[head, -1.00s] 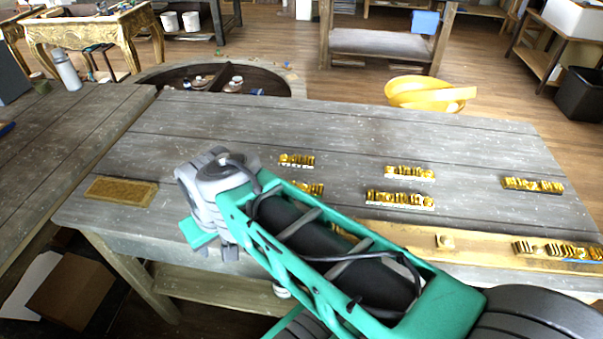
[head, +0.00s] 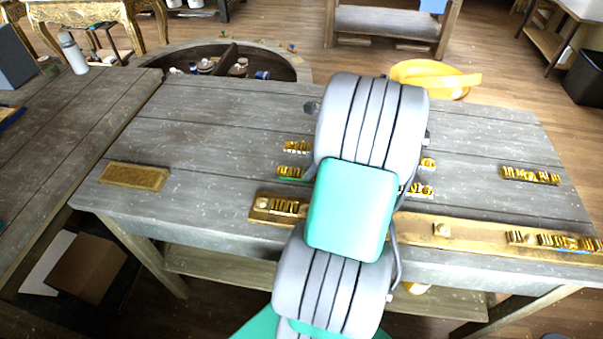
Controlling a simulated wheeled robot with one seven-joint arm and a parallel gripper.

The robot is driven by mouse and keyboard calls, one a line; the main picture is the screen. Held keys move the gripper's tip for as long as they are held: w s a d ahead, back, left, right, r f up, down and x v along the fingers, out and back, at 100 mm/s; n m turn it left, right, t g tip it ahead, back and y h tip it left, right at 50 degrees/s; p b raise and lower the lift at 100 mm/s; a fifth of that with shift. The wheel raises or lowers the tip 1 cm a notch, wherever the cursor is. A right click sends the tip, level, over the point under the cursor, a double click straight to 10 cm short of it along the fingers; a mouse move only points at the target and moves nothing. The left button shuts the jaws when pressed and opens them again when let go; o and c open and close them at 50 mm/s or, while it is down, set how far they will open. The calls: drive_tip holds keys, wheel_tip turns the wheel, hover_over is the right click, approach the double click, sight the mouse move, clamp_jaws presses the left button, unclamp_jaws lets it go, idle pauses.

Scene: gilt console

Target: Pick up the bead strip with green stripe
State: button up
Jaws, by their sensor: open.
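The bead strip with green stripe (head: 289,172) is a short gold ridged piece lying flat on the grey plank table (head: 220,120), left of my arm. A thin green line shows along its near edge. My arm covers the middle of the table, and my gripper is hidden behind it, so its place relative to the strip cannot be seen.
Another gold strip (head: 297,147) lies just behind. A long gilt rail (head: 470,233) carrying pieces runs along the front. A gold block (head: 134,176) lies left.

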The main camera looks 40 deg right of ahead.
drive_tip(key=x, duration=0.3)
drive_tip(key=shift+a, duration=0.1)
clamp_jaws()
idle(0.4)
